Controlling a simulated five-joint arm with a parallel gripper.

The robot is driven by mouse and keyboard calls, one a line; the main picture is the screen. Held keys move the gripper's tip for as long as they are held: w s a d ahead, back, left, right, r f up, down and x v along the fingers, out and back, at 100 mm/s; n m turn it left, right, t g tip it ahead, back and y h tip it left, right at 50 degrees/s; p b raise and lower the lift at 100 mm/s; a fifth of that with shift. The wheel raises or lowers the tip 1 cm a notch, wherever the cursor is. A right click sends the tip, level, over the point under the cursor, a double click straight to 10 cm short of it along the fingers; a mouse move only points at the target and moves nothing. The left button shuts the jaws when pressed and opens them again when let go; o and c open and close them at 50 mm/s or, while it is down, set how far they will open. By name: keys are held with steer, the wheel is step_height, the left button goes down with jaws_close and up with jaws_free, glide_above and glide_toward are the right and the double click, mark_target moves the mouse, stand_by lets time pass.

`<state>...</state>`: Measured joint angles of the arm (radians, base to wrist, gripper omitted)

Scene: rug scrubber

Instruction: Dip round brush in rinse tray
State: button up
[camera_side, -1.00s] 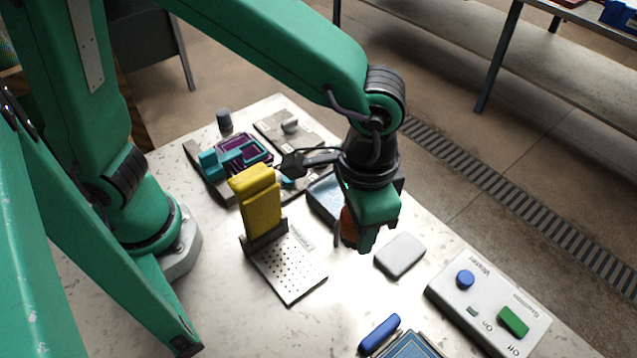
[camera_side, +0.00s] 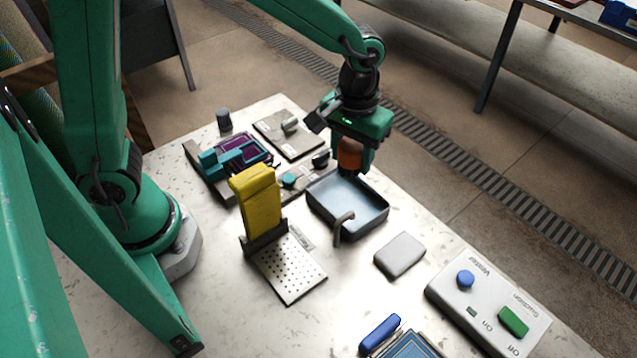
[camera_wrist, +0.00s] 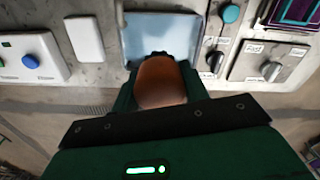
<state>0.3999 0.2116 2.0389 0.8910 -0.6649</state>
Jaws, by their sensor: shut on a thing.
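My gripper (camera_side: 353,158) is shut on the round brush (camera_side: 349,153), whose rounded orange-brown top shows between the fingers. In the wrist view the brush (camera_wrist: 160,82) sits in the jaws, with a bit of its dark lower part showing beyond the top. The rinse tray (camera_side: 372,222) is a shallow grey-blue rectangular basin with a spout at its near side. In the side view the brush is at the tray's far edge, seemingly above it; the exact gap cannot be told. The tray (camera_wrist: 190,40) lies just past the brush in the wrist view.
A yellow block (camera_side: 256,200) stands upright at a perforated plate (camera_side: 290,272). A pale pad (camera_side: 400,255) and a control box (camera_side: 488,305) with blue and green controls lie to the right. Teal and purple parts (camera_side: 236,155) and a plate with a knob (camera_side: 288,135) are farther back.

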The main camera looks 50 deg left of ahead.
mark_target(347, 206)
steer(key=shift+f, duration=1.55)
steer(key=shift+f, duration=0.2)
steer(key=shift+f, duration=3.3)
steer(key=shift+f, duration=0.55)
steer(key=shift+r, duration=0.15)
steer(key=shift+r, duration=2.6)
steer(key=shift+r, duration=0.15)
steer(key=shift+r, duration=1.35)
